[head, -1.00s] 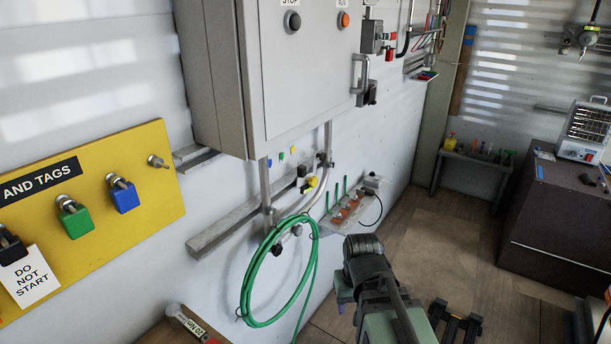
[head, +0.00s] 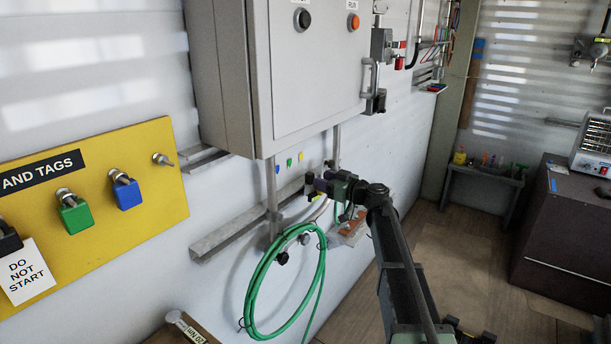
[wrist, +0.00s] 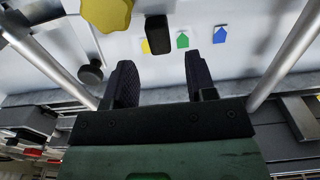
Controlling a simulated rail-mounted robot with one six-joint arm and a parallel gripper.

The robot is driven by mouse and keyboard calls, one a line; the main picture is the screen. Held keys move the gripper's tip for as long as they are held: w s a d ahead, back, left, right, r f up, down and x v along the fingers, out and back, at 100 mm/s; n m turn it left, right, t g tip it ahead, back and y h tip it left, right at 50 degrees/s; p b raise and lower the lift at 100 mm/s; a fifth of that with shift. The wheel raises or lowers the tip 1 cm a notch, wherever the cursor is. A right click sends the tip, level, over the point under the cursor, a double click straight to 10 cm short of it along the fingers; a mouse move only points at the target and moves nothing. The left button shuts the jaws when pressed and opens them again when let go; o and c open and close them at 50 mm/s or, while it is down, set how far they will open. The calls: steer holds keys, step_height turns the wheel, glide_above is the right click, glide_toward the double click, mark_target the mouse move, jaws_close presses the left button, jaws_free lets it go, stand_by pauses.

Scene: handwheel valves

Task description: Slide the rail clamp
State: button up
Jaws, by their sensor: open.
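The rail clamp shows in the wrist view as a yellow lobed knob (wrist: 107,12) and a black upright block (wrist: 157,34). My gripper (wrist: 161,78) is open, and the block stands beyond the fingertips, roughly in line with the gap between them. I see no contact. In the head view my gripper (head: 313,186) is in front of the rail (head: 225,236) and hides the clamp. Yellow, green (wrist: 183,40) and blue (wrist: 220,34) markers are on the wall above the rail; the block partly covers the yellow one in the wrist view.
A grey cabinet (head: 315,75) hangs above the rail, with vertical pipes (head: 272,195) running down from it. A green hose coil (head: 255,295) hangs below the rail. A yellow lockout board (head: 95,225) is on the left. A round black knob (wrist: 91,74) is left of my fingers.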

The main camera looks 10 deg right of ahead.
steer(key=x, duration=0.7)
steer(key=shift+w+a, duration=0.15)
steer(key=shift+a, duration=0.05)
steer(key=shift+c, duration=0.5)
jaws_close()
